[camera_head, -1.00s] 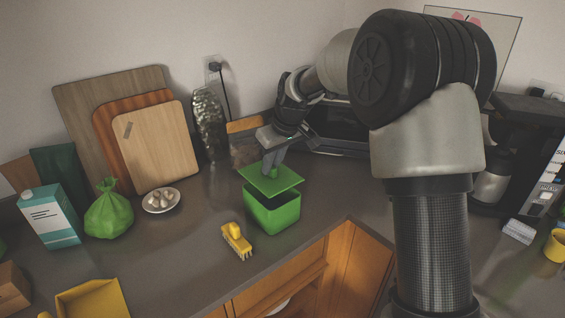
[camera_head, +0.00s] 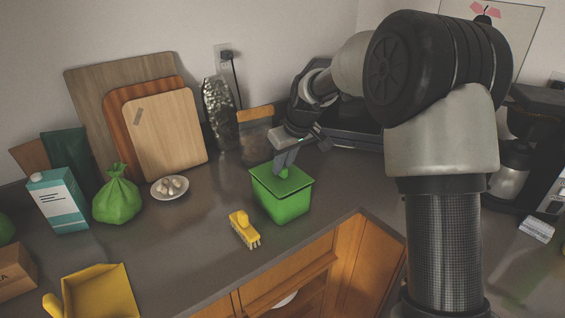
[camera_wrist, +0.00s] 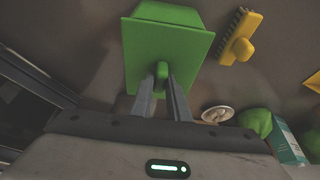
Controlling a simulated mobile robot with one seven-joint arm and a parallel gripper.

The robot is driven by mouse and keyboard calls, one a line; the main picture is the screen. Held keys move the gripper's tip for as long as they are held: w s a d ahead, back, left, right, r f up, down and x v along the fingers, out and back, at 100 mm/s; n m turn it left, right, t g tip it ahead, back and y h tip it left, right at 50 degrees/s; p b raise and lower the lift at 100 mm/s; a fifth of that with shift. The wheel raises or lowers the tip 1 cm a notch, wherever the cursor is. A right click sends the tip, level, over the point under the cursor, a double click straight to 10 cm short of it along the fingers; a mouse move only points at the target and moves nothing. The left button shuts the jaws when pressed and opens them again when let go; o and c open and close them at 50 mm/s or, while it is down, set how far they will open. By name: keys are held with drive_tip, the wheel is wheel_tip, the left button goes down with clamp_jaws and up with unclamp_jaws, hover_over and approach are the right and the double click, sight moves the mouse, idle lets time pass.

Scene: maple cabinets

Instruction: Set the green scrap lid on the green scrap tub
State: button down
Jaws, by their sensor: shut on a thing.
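The green scrap tub (camera_head: 284,208) stands upright on the counter near its front edge. The green lid (camera_head: 292,181) lies across the tub's top at rim level, roughly level, with no clear gap in the head view. My gripper (camera_head: 283,170) comes down from above and is shut on the lid's small knob. The tub's side (camera_wrist: 172,12) shows beyond the lid's far edge there. The tub's inside is hidden.
A yellow brush (camera_head: 243,229) lies left of the tub. A garlic plate (camera_head: 170,188), a green bag (camera_head: 117,198) and a carton (camera_head: 58,203) stand farther left. The counter between tub and plate is clear.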

drive_tip(key=shift+f, duration=0.35)
drive_tip(key=c, duration=1.6)
unclamp_jaws()
drive_tip(key=v, duration=1.7)
drive_tip(key=s+d+r+m+t+h+p, duration=0.1)
drive_tip(key=s+d+r+m+p, duration=0.2)
drive_tip(key=s, duration=0.5)
drive_tip(key=s+d+r+h+p, duration=0.15)
drive_tip(key=s+r, duration=0.25)
drive_tip(key=s, duration=0.4)
drive_tip(key=s+d+f+m+p, duration=0.1)
drive_tip(key=s, duration=0.3)
drive_tip(key=s+d+f+m, duration=0.1)
drive_tip(key=s+d, duration=0.1)
drive_tip(key=s, duration=0.3)
drive_tip(key=s+d+f+m+t+p, duration=0.1)
drive_tip(key=s+d+m, duration=0.1)
drive_tip(key=s, duration=0.3)
drive_tip(key=shift+s+f+p, duration=0.1)
drive_tip(key=shift+s+p, duration=0.15)
drive_tip(key=shift+p, duration=0.1)
